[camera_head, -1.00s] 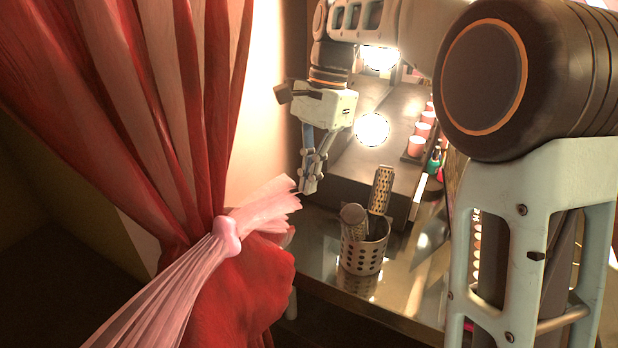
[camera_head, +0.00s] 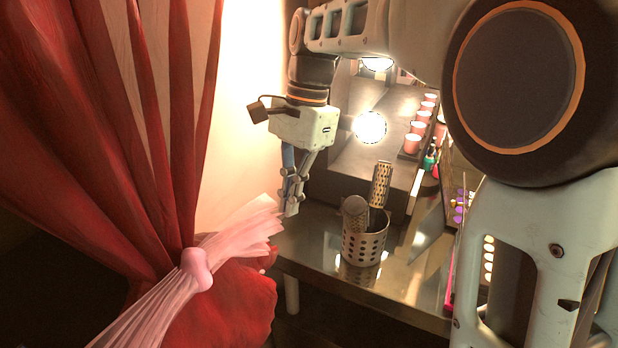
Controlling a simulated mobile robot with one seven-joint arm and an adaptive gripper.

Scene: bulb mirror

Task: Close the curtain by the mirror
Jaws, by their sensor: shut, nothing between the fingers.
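The red and pale striped curtain (camera_head: 95,130) hangs at the left, gathered at its middle. A pink sheer tie (camera_head: 150,305) with a knot (camera_head: 196,270) holds it bunched, and the tie's frayed loose end (camera_head: 245,232) fans out to the right. My gripper (camera_head: 290,206) points down just right of that loose end. It is shut and looks empty. Whether its fingertips touch the pink end cannot be told. The mirror itself is hard to make out; lit round bulbs (camera_head: 370,127) show behind my arm.
Pink jars (camera_head: 413,143) and small bottles (camera_head: 429,160) stand farther back. A dark box (camera_head: 345,170) stands behind the cup.

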